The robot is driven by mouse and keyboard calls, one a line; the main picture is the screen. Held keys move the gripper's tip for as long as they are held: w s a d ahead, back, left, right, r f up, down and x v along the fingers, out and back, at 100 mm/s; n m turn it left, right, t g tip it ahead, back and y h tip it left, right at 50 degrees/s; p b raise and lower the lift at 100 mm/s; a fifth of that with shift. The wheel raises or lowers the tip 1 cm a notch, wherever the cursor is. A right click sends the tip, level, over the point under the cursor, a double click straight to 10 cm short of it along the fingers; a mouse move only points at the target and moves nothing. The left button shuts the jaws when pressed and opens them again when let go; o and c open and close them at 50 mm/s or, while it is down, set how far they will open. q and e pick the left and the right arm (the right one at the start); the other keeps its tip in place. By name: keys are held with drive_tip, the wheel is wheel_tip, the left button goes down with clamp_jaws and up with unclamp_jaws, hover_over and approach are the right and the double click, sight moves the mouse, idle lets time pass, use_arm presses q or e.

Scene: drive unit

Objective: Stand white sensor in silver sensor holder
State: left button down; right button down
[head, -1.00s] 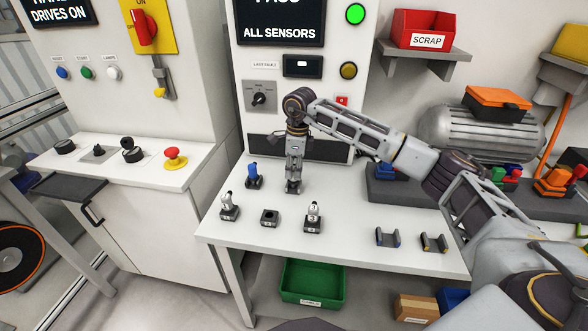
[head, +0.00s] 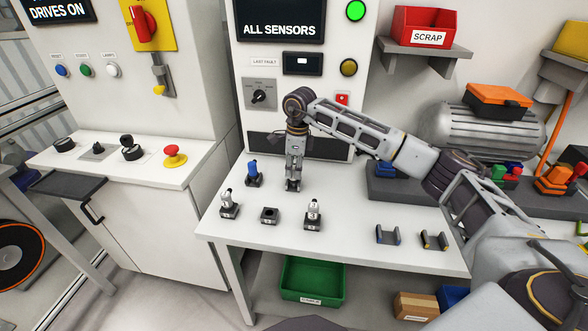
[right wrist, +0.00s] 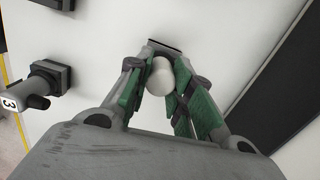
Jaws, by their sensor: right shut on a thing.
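My right gripper (head: 293,186) points straight down over the middle of the white table. In the right wrist view its green-padded fingers (right wrist: 159,95) are shut on a round white top, which I take to be the white sensor (right wrist: 160,78). A grey holder edge (right wrist: 165,46) shows beside it, mostly hidden by the fingers. I cannot tell whether the sensor is seated in it. An empty dark holder (head: 269,215) stands in front and to the left. A pale sensor (head: 313,208) stands in a holder in front; a sensor marked 3 (right wrist: 40,90) shows in the wrist view. My left gripper is not in view.
A blue sensor (head: 253,172) and a grey-white sensor (head: 228,199) stand in holders to the left. Two small cradles (head: 387,236) (head: 434,240) lie on the right. The test cabinet (head: 300,105) rises behind the table (head: 360,263). A green bin (head: 312,281) is below.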

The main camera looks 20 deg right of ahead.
drive_tip(key=c, duration=1.2)
unclamp_jaws()
drive_tip(key=shift+r, duration=0.1)
drive_tip(key=shift+s+d+r, duration=0.1)
drive_tip(key=shift+r, duration=1.85)
drive_tip(key=shift+s+d+r, duration=0.1)
drive_tip(key=shift+d+r, duration=0.05)
drive_tip(key=shift+r, duration=1.8)
drive_tip(key=shift+s+d+r, duration=0.1)
drive_tip(key=shift+r, duration=1.85)
drive_tip(key=shift+r, duration=0.15)
wheel_tip(320, 180, up, 5)
drive_tip(key=p, duration=0.3)
drive_tip(key=shift+p, duration=0.4)
